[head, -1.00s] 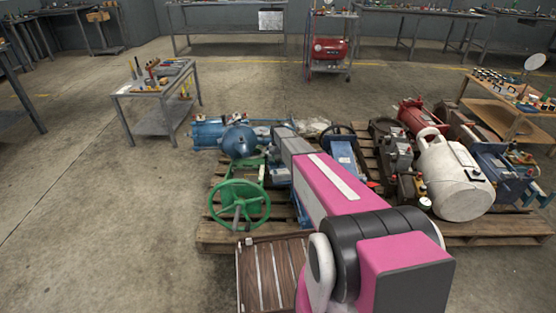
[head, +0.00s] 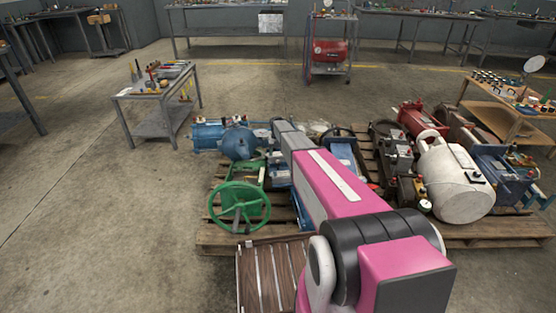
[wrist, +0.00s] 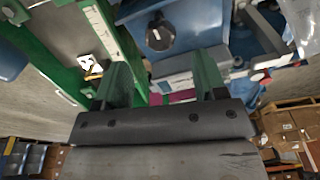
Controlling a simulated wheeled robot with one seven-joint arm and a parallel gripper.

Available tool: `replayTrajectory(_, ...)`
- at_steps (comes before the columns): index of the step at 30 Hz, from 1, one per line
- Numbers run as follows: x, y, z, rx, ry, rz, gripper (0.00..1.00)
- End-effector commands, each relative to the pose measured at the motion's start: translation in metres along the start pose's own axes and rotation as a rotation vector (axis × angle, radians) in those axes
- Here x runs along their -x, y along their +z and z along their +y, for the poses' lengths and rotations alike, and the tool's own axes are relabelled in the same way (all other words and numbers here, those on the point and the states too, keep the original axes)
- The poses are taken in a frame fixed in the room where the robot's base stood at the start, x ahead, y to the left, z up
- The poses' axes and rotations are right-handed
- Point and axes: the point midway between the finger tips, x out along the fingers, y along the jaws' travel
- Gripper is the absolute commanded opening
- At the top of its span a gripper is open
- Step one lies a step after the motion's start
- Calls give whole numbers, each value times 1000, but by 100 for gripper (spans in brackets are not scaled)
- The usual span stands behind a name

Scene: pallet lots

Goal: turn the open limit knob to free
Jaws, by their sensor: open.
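A round black knob (wrist: 160,35) with a white pointer mark sits on a blue housing (wrist: 190,22) at the top middle of the wrist view. It looks like the open limit knob, but I cannot read any label. My gripper (wrist: 162,64) is open, with its two green fingers apart and nothing between them. The knob lies beyond the fingertips, roughly between them in the picture, and appears apart from them. In the head view my arm hides the gripper and the knob.
A green handwheel (head: 240,205) stands left of my arm. A green frame (wrist: 95,20) is close by on the left in the wrist view.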

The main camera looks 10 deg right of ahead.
Motion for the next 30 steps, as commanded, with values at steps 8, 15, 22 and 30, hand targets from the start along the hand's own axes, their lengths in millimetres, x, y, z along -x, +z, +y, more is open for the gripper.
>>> replayTrajectory(8, 43, 0, 0, 0, 0, 0, 65)
replayTrajectory(15, 52, 0, 0, 0, 0, 0, 65)
replayTrajectory(22, 52, 0, 0, -1, 0, 0, 65)
replayTrajectory(30, 54, -45, -9, -230, 4, -13, 65)
